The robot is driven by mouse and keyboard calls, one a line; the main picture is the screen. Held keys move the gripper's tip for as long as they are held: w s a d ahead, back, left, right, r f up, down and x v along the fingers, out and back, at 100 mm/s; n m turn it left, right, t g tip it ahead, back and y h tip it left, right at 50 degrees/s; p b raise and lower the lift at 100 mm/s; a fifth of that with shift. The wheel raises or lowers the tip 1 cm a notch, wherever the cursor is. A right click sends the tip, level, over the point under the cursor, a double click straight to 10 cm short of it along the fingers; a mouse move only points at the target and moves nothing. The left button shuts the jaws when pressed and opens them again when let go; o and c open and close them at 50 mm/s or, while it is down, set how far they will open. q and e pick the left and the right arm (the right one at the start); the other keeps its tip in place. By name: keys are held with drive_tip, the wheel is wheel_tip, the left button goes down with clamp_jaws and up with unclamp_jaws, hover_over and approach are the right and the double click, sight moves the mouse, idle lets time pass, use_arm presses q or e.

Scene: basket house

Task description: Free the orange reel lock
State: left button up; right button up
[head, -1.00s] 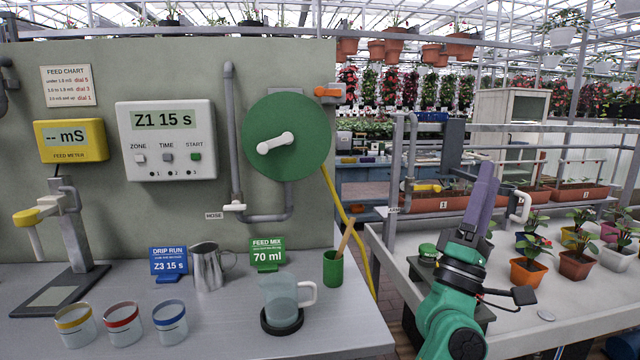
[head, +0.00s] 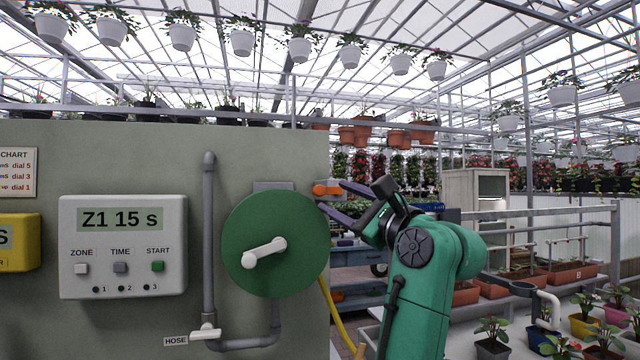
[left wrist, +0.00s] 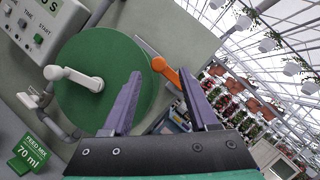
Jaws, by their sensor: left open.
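The orange reel lock (head: 327,188) is a small lever at the upper right edge of the green hose reel (head: 262,262), by the wall panel's right edge. It also shows in the left wrist view (left wrist: 166,70), between and beyond the finger tips. My left gripper (head: 332,197) is open, its two purple fingers pointing left at the lock, with one tip near its right end. In the left wrist view my left gripper (left wrist: 160,93) has its fingers apart with nothing held. I cannot tell whether a finger touches the lock. The reel has a white crank handle (head: 264,251). My right gripper does not show.
A grey timer box (head: 122,285) reading Z1 15 s is left of the reel. A grey pipe (head: 208,240) and a white hose valve (head: 206,332) stand between them. A yellow hose (head: 331,312) hangs below the reel. Potted plants (head: 494,335) are at the lower right.

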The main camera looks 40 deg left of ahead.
sight(322, 191)
use_arm(q)
drive_tip(key=p+x, duration=0.1)
drive_tip(key=x, duration=0.5)
drive_tip(key=shift+a, duration=0.15)
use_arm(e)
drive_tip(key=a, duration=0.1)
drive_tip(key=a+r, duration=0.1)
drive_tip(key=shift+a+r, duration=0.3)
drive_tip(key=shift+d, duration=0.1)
use_arm(q)
drive_tip(key=shift+f, duration=0.1)
drive_tip(key=shift+c, duration=0.6)
clamp_jaws()
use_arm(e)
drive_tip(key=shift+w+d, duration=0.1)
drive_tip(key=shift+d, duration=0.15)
